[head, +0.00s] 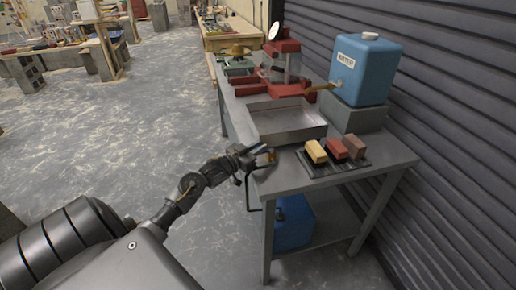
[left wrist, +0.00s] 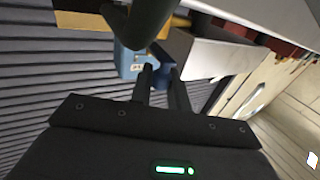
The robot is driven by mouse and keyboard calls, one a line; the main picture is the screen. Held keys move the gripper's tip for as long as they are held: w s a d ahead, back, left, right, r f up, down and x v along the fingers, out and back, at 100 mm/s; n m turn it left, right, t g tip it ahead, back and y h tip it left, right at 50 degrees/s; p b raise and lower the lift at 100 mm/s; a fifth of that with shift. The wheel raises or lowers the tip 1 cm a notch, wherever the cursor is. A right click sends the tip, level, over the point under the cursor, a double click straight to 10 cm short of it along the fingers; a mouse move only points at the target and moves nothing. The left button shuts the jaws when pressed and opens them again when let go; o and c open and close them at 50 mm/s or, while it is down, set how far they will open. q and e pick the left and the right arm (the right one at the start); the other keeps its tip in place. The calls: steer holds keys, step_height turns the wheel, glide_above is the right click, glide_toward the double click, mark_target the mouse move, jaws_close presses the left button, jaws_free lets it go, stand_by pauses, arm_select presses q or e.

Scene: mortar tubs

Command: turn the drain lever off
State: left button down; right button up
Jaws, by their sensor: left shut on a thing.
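My left gripper (head: 262,155) is at the front left corner of the grey workbench, beside the metal basin (head: 290,121). A small orange-brass fitting (head: 270,157) shows at its fingertips, by the bench edge. In the left wrist view the fingers (left wrist: 161,82) are close together on a blue piece (left wrist: 163,70), which looks like the drain lever. Most of the lever is hidden by the fingers, and its angle cannot be told. My right gripper is not in view.
A blue water tank (head: 366,70) stands on a grey block (head: 352,116) at the back right. Several coloured bricks lie on a dark mat (head: 357,168). A red stand (head: 283,87) is behind the basin. A blue container (head: 293,223) sits on the lower shelf.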

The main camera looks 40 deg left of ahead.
arm_select(q)
steer(key=shift+w+a+m+h, duration=0.15)
steer(key=shift+a+m+h, duration=0.15)
steer(key=shift+m+h, duration=0.45)
steer(key=c, duration=1.4)
jaws_free()
steer(key=shift+b+v, duration=0.8)
steer(key=shift+v, duration=4.6)
steer(key=shift+w+a+r, duration=0.1)
